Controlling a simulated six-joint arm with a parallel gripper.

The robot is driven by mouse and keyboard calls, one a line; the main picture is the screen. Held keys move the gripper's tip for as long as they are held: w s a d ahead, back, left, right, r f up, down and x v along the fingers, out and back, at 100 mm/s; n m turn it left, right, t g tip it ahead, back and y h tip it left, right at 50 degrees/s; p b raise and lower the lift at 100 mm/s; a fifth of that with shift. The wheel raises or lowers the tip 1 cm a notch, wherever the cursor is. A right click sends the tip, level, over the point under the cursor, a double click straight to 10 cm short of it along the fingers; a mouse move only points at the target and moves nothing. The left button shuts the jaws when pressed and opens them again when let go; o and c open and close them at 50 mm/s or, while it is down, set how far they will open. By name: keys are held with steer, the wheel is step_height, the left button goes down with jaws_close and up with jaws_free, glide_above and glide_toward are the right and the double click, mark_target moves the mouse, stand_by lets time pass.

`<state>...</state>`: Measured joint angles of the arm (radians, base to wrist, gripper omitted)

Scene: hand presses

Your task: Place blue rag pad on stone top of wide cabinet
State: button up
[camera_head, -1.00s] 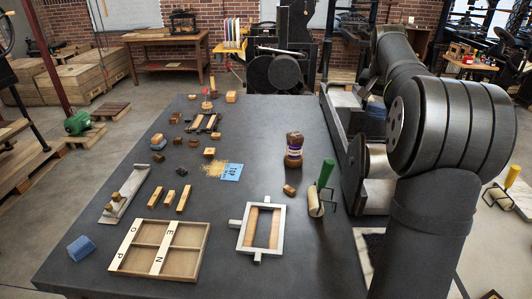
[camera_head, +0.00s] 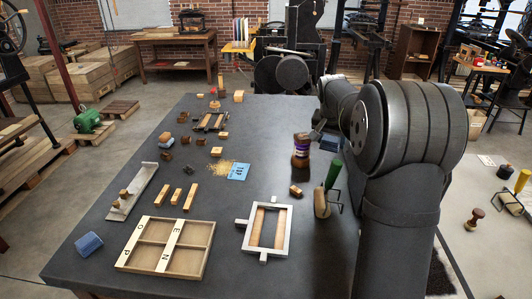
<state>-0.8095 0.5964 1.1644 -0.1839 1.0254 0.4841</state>
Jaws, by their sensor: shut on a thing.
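A large dark flat top (camera_head: 225,235) fills the foreground and looks like the stone top; the cabinet under it is mostly hidden. My gripper (camera_head: 318,134) is at the far right part of this top, just right of the dark bottle, small and partly covered by my arm. It is shut on a small dull blue-grey piece (camera_head: 330,142), which looks like the blue rag pad; its shape is mostly hidden. I cannot tell its exact height over the top.
A wooden frame tray (camera_head: 165,246), a metal frame (camera_head: 265,230), a green-handled roller (camera_head: 326,192), the bottle (camera_head: 301,150) and a blue tub-like thing (camera_head: 89,244) stand on the top. Several small blocks lie at the left.

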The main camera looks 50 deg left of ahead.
mark_target(328, 150)
step_height(328, 150, down, 15)
steer(key=shift+f, duration=0.1)
stand_by(0.4)
steer(key=shift+f, duration=0.2)
steer(key=o, duration=1)
steer(key=shift+r, duration=0.15)
steer(key=v, duration=0.4)
steer(key=w+v, duration=0.1)
steer(key=v, duration=0.2)
steer(key=w+a+r+v, duration=0.1)
steer(key=v, duration=0.3)
steer(key=shift+r, duration=0.35)
